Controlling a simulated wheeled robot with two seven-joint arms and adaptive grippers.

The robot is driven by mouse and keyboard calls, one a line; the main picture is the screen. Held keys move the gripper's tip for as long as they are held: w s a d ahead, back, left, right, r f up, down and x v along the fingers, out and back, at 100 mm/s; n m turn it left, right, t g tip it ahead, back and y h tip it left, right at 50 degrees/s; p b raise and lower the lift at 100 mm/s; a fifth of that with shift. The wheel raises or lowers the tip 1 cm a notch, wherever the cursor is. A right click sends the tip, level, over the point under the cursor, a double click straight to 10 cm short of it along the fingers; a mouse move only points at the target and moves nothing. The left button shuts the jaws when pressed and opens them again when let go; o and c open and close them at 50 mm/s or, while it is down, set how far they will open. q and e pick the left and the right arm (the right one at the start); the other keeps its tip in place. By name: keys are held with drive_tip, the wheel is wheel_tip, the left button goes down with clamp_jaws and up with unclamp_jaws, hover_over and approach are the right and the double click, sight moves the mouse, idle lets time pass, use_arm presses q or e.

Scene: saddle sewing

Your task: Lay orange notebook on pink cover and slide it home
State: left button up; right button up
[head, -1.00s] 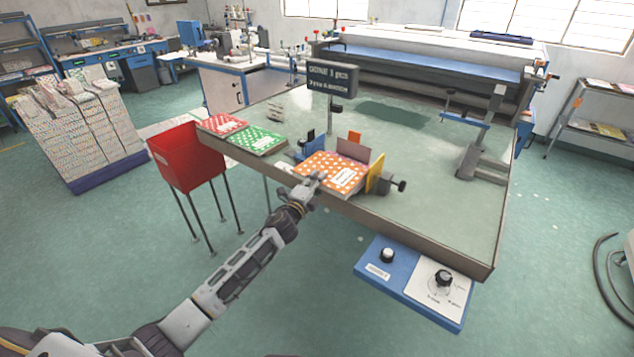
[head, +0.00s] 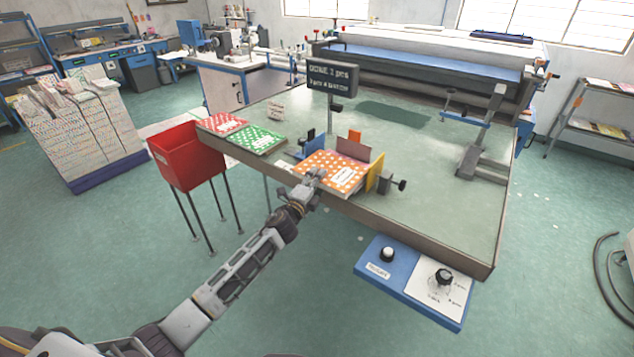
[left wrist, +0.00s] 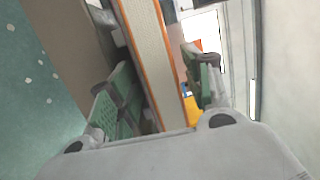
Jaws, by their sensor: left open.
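The orange notebook with white dots and a white label (head: 343,173) lies near the table's front edge, between a blue block (head: 313,147) and a yellow plate (head: 375,173). My left gripper (head: 313,177) is at its near left edge. In the left wrist view, the notebook's page edge with its orange covers (left wrist: 155,50) runs between the green-padded fingers of my left gripper (left wrist: 162,88). The fingers stand apart, with a gap visible on the right. My right gripper is out of view.
A red dotted notebook (head: 222,122) and a green one (head: 258,139) lie at the table's left. A red bin (head: 187,158) stands beside them. A brownish plate (head: 353,148) stands behind the orange notebook.

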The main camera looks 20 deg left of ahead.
use_arm(q)
drive_tip(key=shift+s+a, duration=0.1)
drive_tip(key=shift+s, duration=0.15)
drive_tip(key=s+a+p, duration=0.1)
drive_tip(key=s+a, duration=0.2)
drive_tip(key=s, duration=0.5)
drive_tip(key=shift+s, duration=0.4)
idle(2.2)
drive_tip(key=shift+s+a, duration=0.1)
drive_tip(key=shift+n, duration=0.3)
idle(0.4)
